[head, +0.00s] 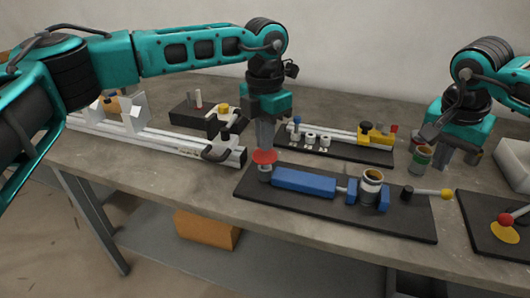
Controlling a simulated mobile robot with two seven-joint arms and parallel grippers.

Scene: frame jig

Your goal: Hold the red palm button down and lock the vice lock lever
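The red palm button (264,157) stands at the left end of a black base plate (300,211). My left gripper (265,146) points straight down with its fingers together, their tips at the top of the button. I cannot tell how far the button is pressed. The vice lock lever (430,192), a thin rod with a yellow knob on a black pivot, points right past the plate's right end. The blue vice (352,191) has a can (371,188) between its jaws. My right gripper (450,146) is open and empty, above and behind the lever.
Red and green cans (418,162) stand behind the plate, close to my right gripper. A second plate with a yellow clamp (376,134) lies behind. A long rail fixture (160,140) is at left. Another black plate with a red-knobbed lever (505,219) is at right.

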